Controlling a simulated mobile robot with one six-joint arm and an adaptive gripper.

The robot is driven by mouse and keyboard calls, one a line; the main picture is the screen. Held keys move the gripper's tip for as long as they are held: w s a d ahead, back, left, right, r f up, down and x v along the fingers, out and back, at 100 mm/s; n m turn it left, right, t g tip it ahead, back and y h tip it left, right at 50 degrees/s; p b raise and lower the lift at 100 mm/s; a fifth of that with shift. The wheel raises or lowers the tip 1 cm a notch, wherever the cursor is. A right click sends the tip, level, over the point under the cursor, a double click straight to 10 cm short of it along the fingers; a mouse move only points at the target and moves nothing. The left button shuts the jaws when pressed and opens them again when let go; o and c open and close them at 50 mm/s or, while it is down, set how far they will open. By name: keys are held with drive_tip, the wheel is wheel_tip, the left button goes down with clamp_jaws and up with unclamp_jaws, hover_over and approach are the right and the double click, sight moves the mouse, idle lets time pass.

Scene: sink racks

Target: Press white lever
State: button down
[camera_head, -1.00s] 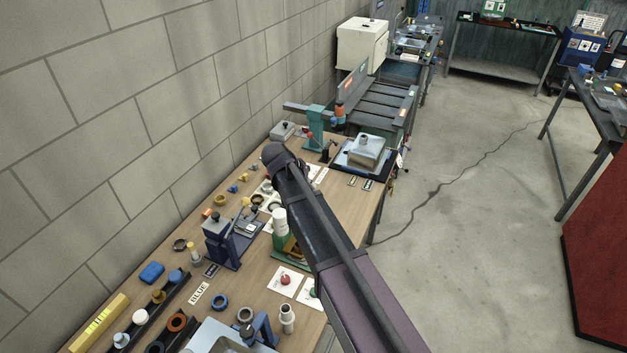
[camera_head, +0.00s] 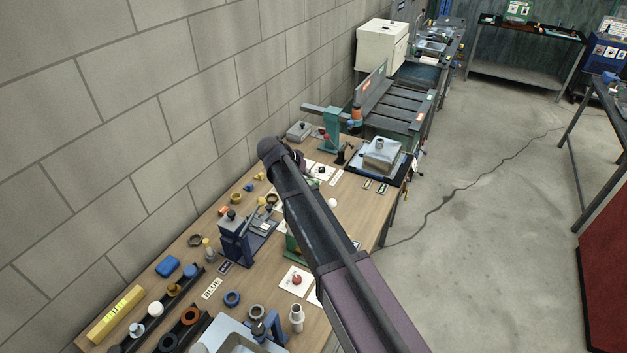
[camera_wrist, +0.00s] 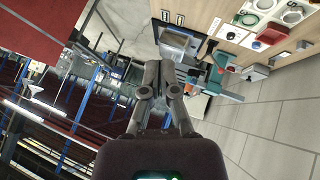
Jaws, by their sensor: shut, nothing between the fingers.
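My gripper (camera_wrist: 164,66) shows in the wrist view with its fingers together and nothing between them. In the head view my arm crosses the bench and hides the gripper. I cannot make out a white lever for certain. A small white ball (camera_head: 332,203) shows just right of my arm in the head view, and it may be a lever knob; its base is hidden. Part of a green device (camera_head: 292,246) shows left of my arm, its top hidden. In the wrist view the fingers appear apart from the bench items, which lie to the upper right.
A wooden bench (camera_head: 140,314) runs along the grey block wall, crowded with small parts. A blue press (camera_head: 235,240) stands left of my arm. A teal lever device (camera_head: 329,128) stands farther back, and also shows in the wrist view (camera_wrist: 216,78). Open floor lies right of the bench.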

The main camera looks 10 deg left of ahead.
drive_tip(key=b+x, duration=0.7)
drive_tip(key=x, duration=0.3)
drive_tip(key=shift+s+a, duration=0.1)
drive_tip(key=f+b, duration=0.2)
drive_tip(key=s+d+f+b, duration=0.1)
drive_tip(key=shift+s, duration=0.1)
drive_tip(key=shift+f, duration=0.1)
drive_tip(key=shift+s+d, duration=0.1)
drive_tip(key=shift+s+a+f+b, duration=0.1)
drive_tip(key=shift+a+b, duration=0.1)
drive_tip(key=shift+b, duration=0.15)
